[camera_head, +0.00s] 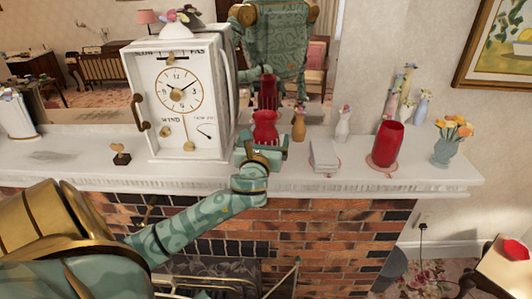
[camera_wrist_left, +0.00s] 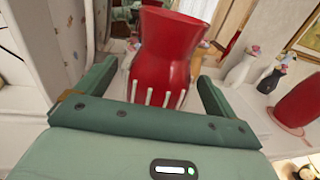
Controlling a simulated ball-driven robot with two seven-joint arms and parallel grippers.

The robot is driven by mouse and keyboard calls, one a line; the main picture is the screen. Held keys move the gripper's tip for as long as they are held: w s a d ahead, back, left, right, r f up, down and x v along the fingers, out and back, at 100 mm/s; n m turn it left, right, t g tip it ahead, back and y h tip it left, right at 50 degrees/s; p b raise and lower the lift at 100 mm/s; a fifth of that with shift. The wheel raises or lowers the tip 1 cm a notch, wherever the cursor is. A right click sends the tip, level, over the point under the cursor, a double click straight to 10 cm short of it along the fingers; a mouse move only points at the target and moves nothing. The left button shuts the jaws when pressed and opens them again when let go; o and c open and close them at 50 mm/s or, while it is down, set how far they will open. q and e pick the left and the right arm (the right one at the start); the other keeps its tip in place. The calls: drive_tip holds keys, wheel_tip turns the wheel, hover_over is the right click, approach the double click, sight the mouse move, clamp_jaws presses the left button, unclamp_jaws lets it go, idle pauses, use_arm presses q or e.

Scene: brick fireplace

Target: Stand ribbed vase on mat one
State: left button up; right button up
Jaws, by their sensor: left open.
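A red waisted vase with a flared rim (camera_head: 265,127) stands on the mantel right of the clock; it also shows in the left wrist view (camera_wrist_left: 165,50). I take it for the ribbed vase, though ribs are not clear. My left gripper (camera_head: 262,148) is open, its fingers on either side of the vase's lower part in the left wrist view; contact cannot be told. A second, taller red vase (camera_head: 387,143) stands on a round pinkish mat (camera_head: 374,163) farther right. Another pinkish mat edge (camera_head: 338,167) shows under white books. Which is mat one is unclear. My right gripper is not in view.
The white clock (camera_head: 178,95) stands close left of the gripper. White books (camera_head: 324,155), a tan vase (camera_head: 299,125) and a white vase (camera_head: 343,124) are to the right. A vase of orange flowers (camera_head: 447,150) stands near the mantel's right end. A mirror is behind.

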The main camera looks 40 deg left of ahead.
use_arm(q)
drive_tip(key=b+v, duration=0.1)
drive_tip(key=v, duration=1)
drive_tip(key=shift+s, duration=0.15)
drive_tip(key=shift+d+f, duration=0.1)
drive_tip(key=shift+f, duration=0.05)
